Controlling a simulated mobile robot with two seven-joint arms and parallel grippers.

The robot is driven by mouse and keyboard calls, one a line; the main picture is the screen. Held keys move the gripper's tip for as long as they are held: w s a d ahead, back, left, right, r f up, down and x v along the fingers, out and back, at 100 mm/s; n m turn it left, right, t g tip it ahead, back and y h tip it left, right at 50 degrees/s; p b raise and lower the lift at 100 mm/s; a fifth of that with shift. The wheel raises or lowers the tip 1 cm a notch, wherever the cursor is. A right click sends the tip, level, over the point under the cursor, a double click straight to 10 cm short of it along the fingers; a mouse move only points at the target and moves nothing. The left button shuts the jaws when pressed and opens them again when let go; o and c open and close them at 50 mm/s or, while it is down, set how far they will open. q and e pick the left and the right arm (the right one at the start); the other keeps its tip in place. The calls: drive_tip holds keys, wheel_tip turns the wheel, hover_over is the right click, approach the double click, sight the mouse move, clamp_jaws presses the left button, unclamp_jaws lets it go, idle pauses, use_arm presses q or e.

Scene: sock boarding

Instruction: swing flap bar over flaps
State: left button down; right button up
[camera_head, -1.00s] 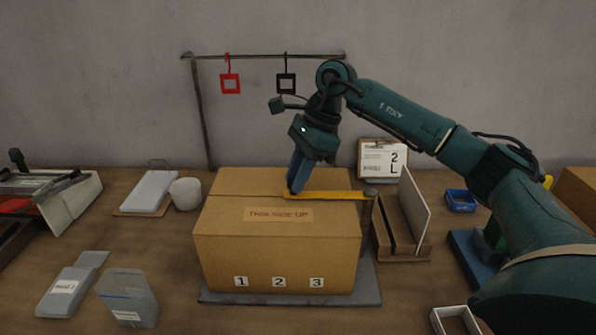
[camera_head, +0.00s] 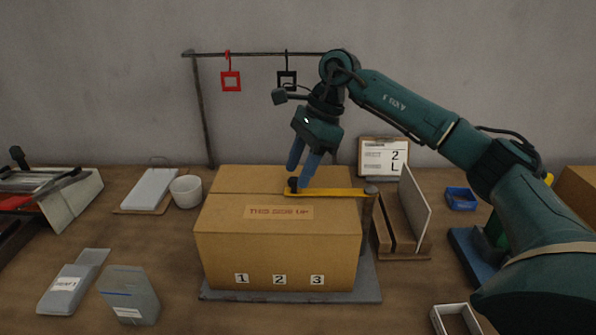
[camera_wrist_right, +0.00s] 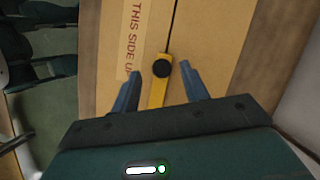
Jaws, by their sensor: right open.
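The yellow flap bar (camera_head: 335,192) lies across the top of the cardboard box (camera_head: 277,250), from a post (camera_head: 370,205) at the box's right side to a black knob (camera_head: 292,185) near the middle of the top. The box's top flaps (camera_head: 235,180) are down, with a seam between them. My right gripper (camera_head: 303,176) is open just above the knob end of the bar. In the right wrist view the black knob (camera_wrist_right: 162,68) and the yellow bar (camera_wrist_right: 157,95) show between the two blue, spread fingers (camera_wrist_right: 165,88). My left gripper is not in view.
The box stands on a grey board (camera_head: 290,297). A wooden rack (camera_head: 405,225) with upright panels stands close to the right. A white cup (camera_head: 186,192) is at the left. A metal rail (camera_head: 265,56) with red and black square tags stands behind.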

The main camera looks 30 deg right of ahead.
sight(320, 189)
drive_tip(key=v, duration=1.1)
drive_tip(key=shift+r, duration=0.4)
drive_tip(key=shift+s+d+f, duration=0.1)
drive_tip(key=shift+d, duration=0.05)
